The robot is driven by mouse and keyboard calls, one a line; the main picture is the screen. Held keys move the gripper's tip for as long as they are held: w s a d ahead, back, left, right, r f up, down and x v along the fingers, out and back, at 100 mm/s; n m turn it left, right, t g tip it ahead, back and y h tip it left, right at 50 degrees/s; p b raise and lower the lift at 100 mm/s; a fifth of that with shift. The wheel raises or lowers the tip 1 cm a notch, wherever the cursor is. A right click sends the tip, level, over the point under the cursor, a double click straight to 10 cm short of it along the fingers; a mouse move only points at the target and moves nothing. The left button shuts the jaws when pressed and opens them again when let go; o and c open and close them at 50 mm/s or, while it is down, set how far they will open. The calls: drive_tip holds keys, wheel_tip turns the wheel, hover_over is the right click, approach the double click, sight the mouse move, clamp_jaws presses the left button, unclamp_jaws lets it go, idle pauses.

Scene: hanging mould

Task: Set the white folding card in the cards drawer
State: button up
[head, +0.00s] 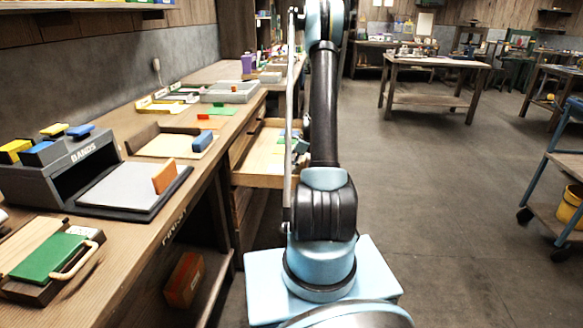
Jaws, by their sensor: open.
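I cannot pick out the white folding card for certain in the head view. A pale flat sheet (122,187) lies on a dark tray on the left bench, with an orange block standing on it. An open wooden drawer (258,182) juts out from the bench, left of my arm. It holds small green and whitish items, partly hidden by my arm, and I cannot read any label on it. My arm rises from its blue base and leaves the top of the picture. My gripper is not visible.
The left bench (215,165) carries a grey BANDS box (83,155), a green block on a board with a handle (50,257), and several trays. A wooden table (435,63) stands at the back. A blue cart is at the right edge. The floor (430,200) between is clear.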

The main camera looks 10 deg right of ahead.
drive_tip(key=v, duration=1.2)
drive_tip(key=s+a+r+n+h, duration=0.1)
drive_tip(key=s+a+r+n, duration=0.4)
drive_tip(key=s+r, duration=0.4)
drive_tip(key=s+a+r+n+h, duration=0.1)
drive_tip(key=s+a+r+n, duration=0.15)
drive_tip(key=s, duration=0.35)
drive_tip(key=s+a+r+n, duration=0.1)
drive_tip(key=s+n, duration=0.2)
drive_tip(key=s, duration=0.4)
drive_tip(key=s+f+n+h, duration=0.1)
drive_tip(key=s+f+n, duration=0.2)
drive_tip(key=s, duration=0.7)
drive_tip(key=s+a+f+n+h, duration=0.1)
drive_tip(key=s+f+n, duration=0.2)
drive_tip(key=s+n, duration=0.5)
drive_tip(key=shift+s+a+t, duration=0.35)
drive_tip(key=shift+s+t, duration=0.05)
drive_tip(key=shift+s, duration=1.35)
drive_tip(key=shift+n, duration=0.25)
